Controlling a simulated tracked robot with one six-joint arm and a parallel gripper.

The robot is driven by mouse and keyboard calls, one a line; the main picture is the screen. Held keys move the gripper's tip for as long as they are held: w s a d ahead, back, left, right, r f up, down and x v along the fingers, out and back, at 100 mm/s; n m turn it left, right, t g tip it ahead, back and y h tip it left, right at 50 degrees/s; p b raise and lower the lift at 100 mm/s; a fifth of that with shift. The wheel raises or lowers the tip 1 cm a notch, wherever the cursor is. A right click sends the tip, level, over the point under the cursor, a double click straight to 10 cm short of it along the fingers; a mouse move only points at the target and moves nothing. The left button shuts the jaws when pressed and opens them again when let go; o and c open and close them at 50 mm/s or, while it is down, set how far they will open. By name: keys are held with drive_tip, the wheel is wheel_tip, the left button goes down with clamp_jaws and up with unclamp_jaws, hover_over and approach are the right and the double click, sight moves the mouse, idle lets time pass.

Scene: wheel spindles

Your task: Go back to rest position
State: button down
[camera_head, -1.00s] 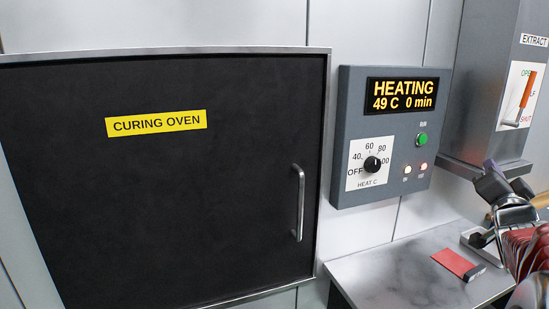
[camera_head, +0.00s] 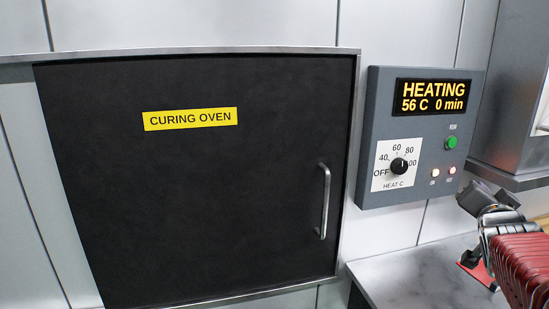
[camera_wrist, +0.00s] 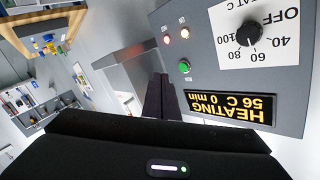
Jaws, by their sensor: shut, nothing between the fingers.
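My arm's gripper (camera_head: 476,196) is at the lower right in the head view, below the control box and above the counter. In the wrist view its dark fingers (camera_wrist: 161,98) are together with nothing between them. The control box (camera_head: 376,120) shows HEATING, 56 C, 0 min on its display (camera_head: 433,97). Its black heat knob (camera_head: 399,166) is turned to the upper right of the dial. The green button (camera_head: 451,143) is apart from my gripper. The curing oven door (camera_head: 200,210) is closed, with a vertical handle (camera_head: 323,201).
A marble-topped counter (camera_head: 400,275) lies below the box. A red flat object (camera_head: 477,272) on it is partly hidden by my arm. A grey extract duct (camera_head: 505,120) stands at the right. The wrist view shows shelves (camera_wrist: 40,100) and a wooden table (camera_wrist: 60,35) further off.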

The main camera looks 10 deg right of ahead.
drive_tip(key=s+a+f+n+g+y, duration=0.1)
drive_tip(key=a+f+n+g+y, duration=0.3)
drive_tip(key=a, duration=0.7)
drive_tip(key=s+a+f+n+t+y, duration=0.1)
drive_tip(key=a+f+n+y, duration=0.1)
drive_tip(key=a+f, duration=0.65)
drive_tip(key=s+a+f+n+g+y, duration=0.2)
drive_tip(key=s+a, duration=0.4)
drive_tip(key=a, duration=0.3)
drive_tip(key=s+a+f+n+g+y, duration=0.2)
drive_tip(key=s+a+f+n, duration=0.3)
drive_tip(key=a, duration=0.5)
drive_tip(key=shift+s+a+g, duration=0.3)
drive_tip(key=shift+s+g, duration=0.1)
drive_tip(key=shift+s, duration=0.75)
